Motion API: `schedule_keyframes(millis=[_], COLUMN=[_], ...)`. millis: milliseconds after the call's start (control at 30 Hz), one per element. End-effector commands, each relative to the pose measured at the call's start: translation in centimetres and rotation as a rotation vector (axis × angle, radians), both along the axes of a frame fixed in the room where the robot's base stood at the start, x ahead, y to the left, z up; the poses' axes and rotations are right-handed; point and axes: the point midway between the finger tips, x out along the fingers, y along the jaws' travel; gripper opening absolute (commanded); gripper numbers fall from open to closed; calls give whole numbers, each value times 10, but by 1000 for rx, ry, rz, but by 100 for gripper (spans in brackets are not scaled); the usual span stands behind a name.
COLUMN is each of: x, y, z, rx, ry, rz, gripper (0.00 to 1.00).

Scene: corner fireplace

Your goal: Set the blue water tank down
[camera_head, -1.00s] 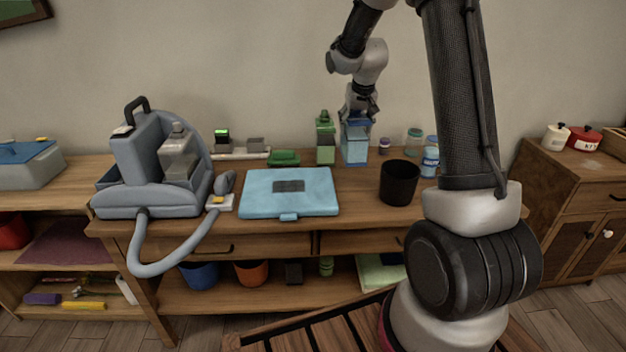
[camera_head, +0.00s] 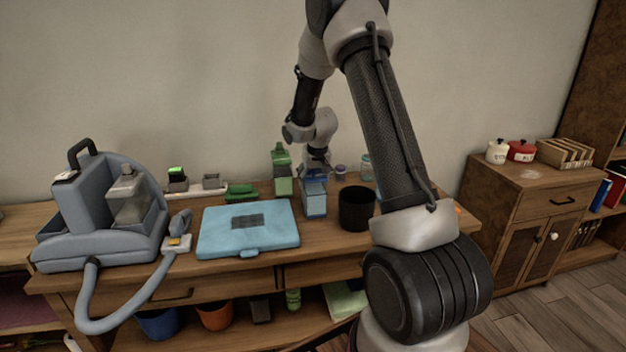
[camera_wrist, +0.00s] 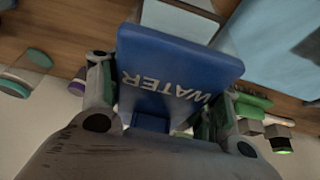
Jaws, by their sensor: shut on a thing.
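The blue water tank (camera_head: 315,201) is upright in my gripper, between the light-blue case (camera_head: 222,242) and the black cup (camera_head: 356,210). Its lower part looks pale and see-through. In the wrist view its blue top (camera_wrist: 180,62) bears the word WATER. My gripper (camera_head: 316,172) is shut on the upper part of the tank, one finger on each side. The tank's base is close to the wooden table top (camera_head: 330,238); I cannot tell if it touches.
A green bottle (camera_head: 282,172) stands just behind and left of the tank. A grey machine with a hose (camera_head: 105,215) stands at the left. A purple-lidded jar (camera_head: 340,172) and a teal-lidded jar (camera_head: 366,166) are at the back. A little bare wood lies in front of the tank.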

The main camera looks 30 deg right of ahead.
Motion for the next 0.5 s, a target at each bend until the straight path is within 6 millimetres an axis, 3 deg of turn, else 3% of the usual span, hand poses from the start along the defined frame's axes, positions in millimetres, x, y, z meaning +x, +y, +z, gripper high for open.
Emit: schedule_keyframes(millis=[200,233,333,500], x=[0,0,0,0], y=[0,0,0,0], z=[-3,-3,-3,-3], rx=[0,0,0,0], ry=[0,1,1,1], rz=[0,0,0,0], gripper=[19,68,84,84])
